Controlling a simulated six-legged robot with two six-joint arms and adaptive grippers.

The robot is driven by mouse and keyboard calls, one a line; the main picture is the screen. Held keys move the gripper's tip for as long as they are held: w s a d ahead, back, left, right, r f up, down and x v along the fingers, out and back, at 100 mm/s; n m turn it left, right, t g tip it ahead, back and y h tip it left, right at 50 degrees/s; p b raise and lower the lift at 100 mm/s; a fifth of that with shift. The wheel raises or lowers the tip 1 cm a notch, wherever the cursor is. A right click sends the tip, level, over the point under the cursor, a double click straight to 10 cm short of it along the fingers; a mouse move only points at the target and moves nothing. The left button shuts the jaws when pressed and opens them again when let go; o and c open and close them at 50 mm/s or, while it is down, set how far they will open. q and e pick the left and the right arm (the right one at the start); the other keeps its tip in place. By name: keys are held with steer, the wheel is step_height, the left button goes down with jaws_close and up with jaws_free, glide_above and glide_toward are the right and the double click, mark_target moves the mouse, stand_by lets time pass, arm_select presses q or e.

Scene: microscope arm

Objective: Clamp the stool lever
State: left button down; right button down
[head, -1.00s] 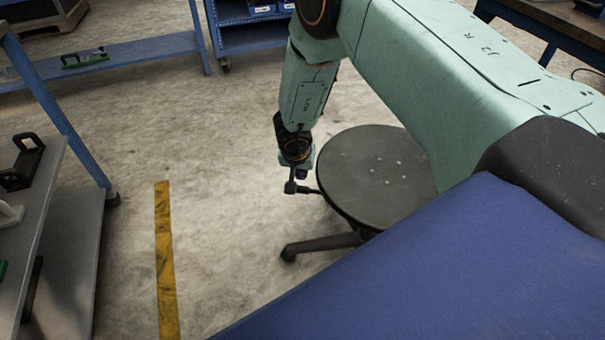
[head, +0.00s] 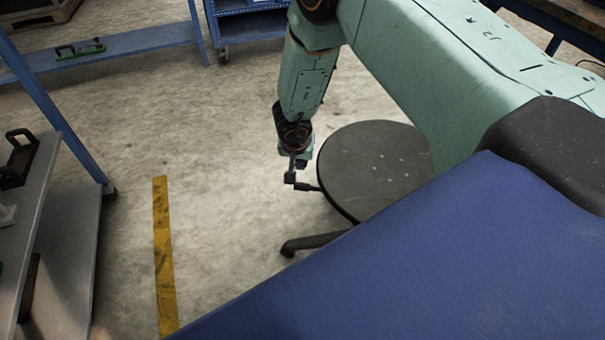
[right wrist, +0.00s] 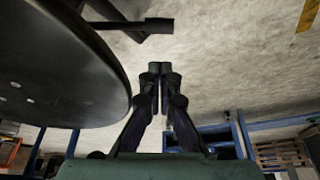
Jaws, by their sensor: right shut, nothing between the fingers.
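The stool has a round dark seat (head: 375,165), which also fills the left of the right wrist view (right wrist: 50,65). A thin dark lever with a thicker end (head: 308,188) sticks out from beneath the seat, to the left in the head view. In the right wrist view the lever's thick end (right wrist: 158,25) shows above my fingertips in the picture. My right gripper (head: 290,179) is shut and empty, at the lever's outer end. Its fingertips (right wrist: 160,69) are together; in the wrist view a strip of floor shows between them and the lever. My left gripper is out of view.
A stool leg (head: 315,242) reaches out low beneath the seat. Open concrete floor lies left of my right gripper, with a yellow tape strip (head: 164,260). A grey trolley (head: 75,235) stands at the left, and a blue rack (head: 250,30) stands behind.

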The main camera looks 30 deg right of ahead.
steer(key=b+x, duration=0.5)
steer(key=x, duration=0.5)
steer(key=shift+s, duration=0.15)
